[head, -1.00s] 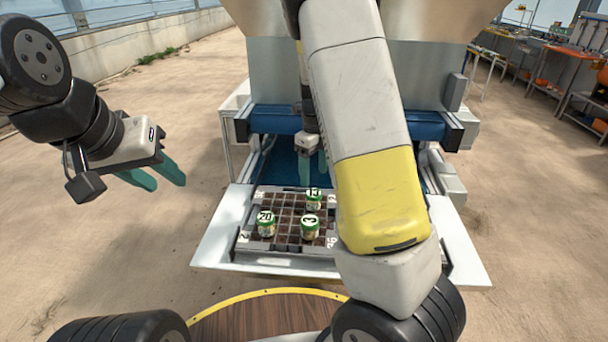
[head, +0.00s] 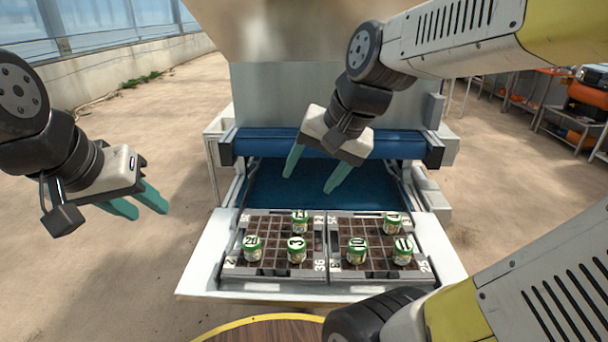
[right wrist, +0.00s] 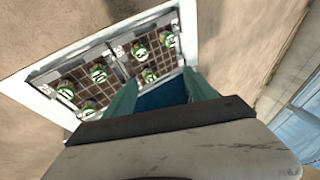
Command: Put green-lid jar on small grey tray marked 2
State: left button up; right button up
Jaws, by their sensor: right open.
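Several jars with green lids and white number labels stand upright on two dark gridded seed trays. Jars 20 (head: 252,252), 3 (head: 297,255) and one that looks like 13 (head: 299,221) are on the left seed tray. Jars 10 (head: 357,255), 11 (head: 402,257) and one with an unclear number (head: 393,224) are on the right one. A small grey plate marked 2 (head: 231,262) lies at the front left corner, with no jar on it. My right gripper (head: 308,184) is open and empty, above and behind the trays. My left gripper (head: 150,214) is open and empty, well left.
A white platform (head: 200,262) carries both seed trays. Behind it is a blue surface (head: 320,190) under a blue crossbar (head: 265,143) of the grey machine. Other small grey number plates, such as 36 (head: 320,265) and 25 (head: 425,266), sit at the grid corners.

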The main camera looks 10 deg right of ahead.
jog(key=s+n, duration=0.2)
jog(key=n, duration=0.1)
jog(key=s+n+t, duration=0.1)
jog(key=s+n, duration=0.1)
jog(key=shift+s+r+h, duration=0.1)
jog(key=shift+r+h, duration=0.25)
jog(key=shift+h, duration=0.05)
dwell(0.7)
